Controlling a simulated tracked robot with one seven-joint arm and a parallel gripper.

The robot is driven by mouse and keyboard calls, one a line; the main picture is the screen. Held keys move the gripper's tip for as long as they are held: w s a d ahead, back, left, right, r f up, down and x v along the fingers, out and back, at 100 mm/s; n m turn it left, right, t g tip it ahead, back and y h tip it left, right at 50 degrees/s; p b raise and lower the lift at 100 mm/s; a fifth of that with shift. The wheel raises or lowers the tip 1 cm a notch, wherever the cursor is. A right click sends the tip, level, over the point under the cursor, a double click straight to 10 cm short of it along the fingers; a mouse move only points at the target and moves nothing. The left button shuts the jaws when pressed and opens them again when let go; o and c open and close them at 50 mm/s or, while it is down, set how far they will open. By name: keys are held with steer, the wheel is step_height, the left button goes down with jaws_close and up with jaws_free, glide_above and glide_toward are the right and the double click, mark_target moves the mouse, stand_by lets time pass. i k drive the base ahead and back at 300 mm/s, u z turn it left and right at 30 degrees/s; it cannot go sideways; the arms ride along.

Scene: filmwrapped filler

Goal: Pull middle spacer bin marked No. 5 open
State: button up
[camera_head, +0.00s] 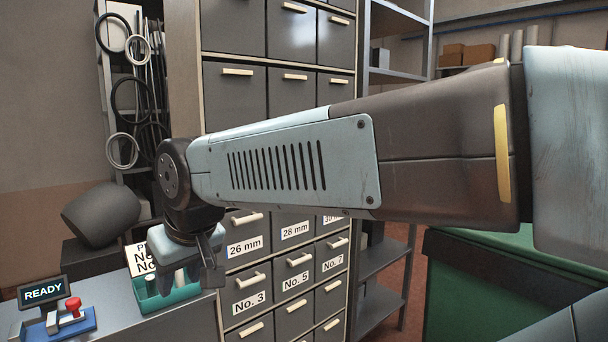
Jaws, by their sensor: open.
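The bin marked No. 5 (286,272) is a dark drawer front with a white label and a pale bar handle (300,260). It is in the middle column of the cabinet, between No. 3 (241,289) and No. 7 (330,254). Its front looks level with its neighbours, so it appears closed. My gripper (184,280) is open and hangs to the left of the cabinet, above a teal tray (178,295). It is apart from the No. 5 handle. My arm crosses the picture and hides the middle of the cabinet.
A grey bench (188,325) at lower left carries the tray, a white sign (136,259) and a READY display (43,290) beside a red-knobbed device (73,306). Metal shelving (385,254) stands right of the cabinet, and a green container (470,290) is at lower right.

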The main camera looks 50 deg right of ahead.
mark_target(293, 272)
steer(key=z, duration=1.1)
steer(key=i, duration=0.55)
steer(key=z, duration=0.05)
steer(key=k, duration=0.55)
steer(key=z, duration=0.2)
